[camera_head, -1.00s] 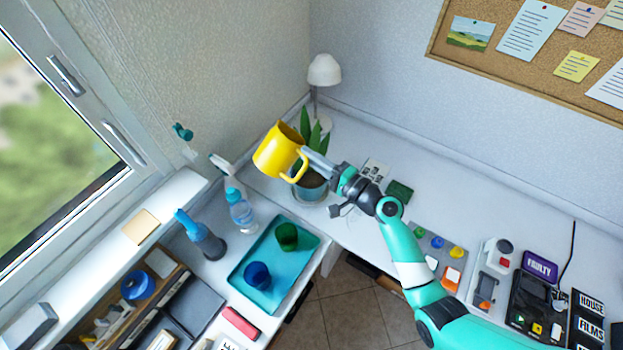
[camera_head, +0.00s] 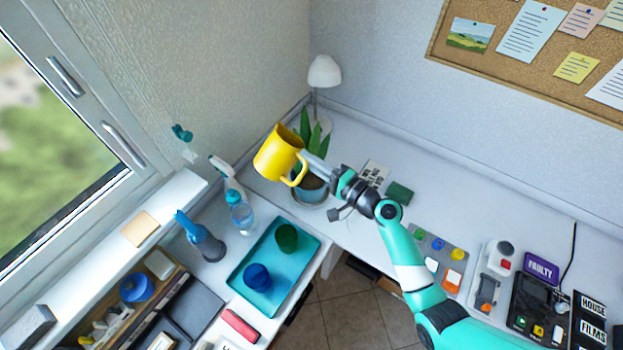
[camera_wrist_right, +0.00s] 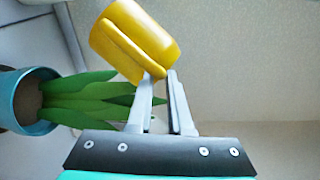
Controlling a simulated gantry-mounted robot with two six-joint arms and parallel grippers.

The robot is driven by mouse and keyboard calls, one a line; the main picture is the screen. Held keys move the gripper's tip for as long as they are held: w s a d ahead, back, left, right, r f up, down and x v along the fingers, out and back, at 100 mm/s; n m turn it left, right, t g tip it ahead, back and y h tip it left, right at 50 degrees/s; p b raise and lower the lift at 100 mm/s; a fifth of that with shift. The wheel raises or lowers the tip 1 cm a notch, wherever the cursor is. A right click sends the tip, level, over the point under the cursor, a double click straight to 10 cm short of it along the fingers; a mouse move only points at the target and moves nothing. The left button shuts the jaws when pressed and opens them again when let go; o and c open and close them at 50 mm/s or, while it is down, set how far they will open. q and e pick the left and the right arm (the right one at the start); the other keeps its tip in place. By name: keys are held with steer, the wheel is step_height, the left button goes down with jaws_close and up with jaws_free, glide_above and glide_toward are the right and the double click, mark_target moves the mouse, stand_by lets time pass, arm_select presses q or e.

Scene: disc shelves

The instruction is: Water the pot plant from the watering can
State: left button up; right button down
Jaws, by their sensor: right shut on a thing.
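A yellow watering can (camera_head: 277,153) is held in the air beside the pot plant, its open top tilted up. My right gripper (camera_head: 305,158) is shut on its handle; the can (camera_wrist_right: 140,40) and the fingers (camera_wrist_right: 162,78) also show in the right wrist view. The pot plant (camera_head: 313,140) has long green leaves in a blue-teal pot (camera_head: 309,192) on the white desk, partly behind the can and gripper. In the right wrist view the pot (camera_wrist_right: 14,100) is at the left, its leaves (camera_wrist_right: 90,98) reaching behind the fingers. I see no water. My left gripper is not in view.
A teal tray (camera_head: 301,261) with a green and a blue cup lies in front. A spray bottle (camera_head: 240,208) stands left of the pot, and a white lamp (camera_head: 324,72) behind it. The desk right of the pot holds a dark green block (camera_head: 399,191).

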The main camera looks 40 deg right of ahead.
stand_by(0.9)
steer(key=shift+a+f+n, duration=0.15)
steer(key=shift+f+n, duration=0.15)
steer(key=shift+f, duration=0.05)
step_height(320, 180, down, 13)
steer(key=a+n+b, duration=0.2)
steer(key=b, duration=1)
steer(key=shift+w+a+f+n+g+h+p, duration=0.15)
steer(key=shift+a+f+n+g+h+p, duration=0.15)
steer(key=shift+a+n+p, duration=0.55)
steer(key=shift+w+a+f+n+g+h+p, duration=0.15)
steer(key=shift+a+n+g+p, duration=0.3)
steer(key=shift+a+n+p, duration=0.45)
steer(key=shift+w+a+f+n+g+h+p, duration=0.15)
steer(key=shift+a+f+n+g+h+p, duration=0.15)
steer(key=shift+a+n+p, duration=0.55)
steer(key=shift+d, duration=0.2)
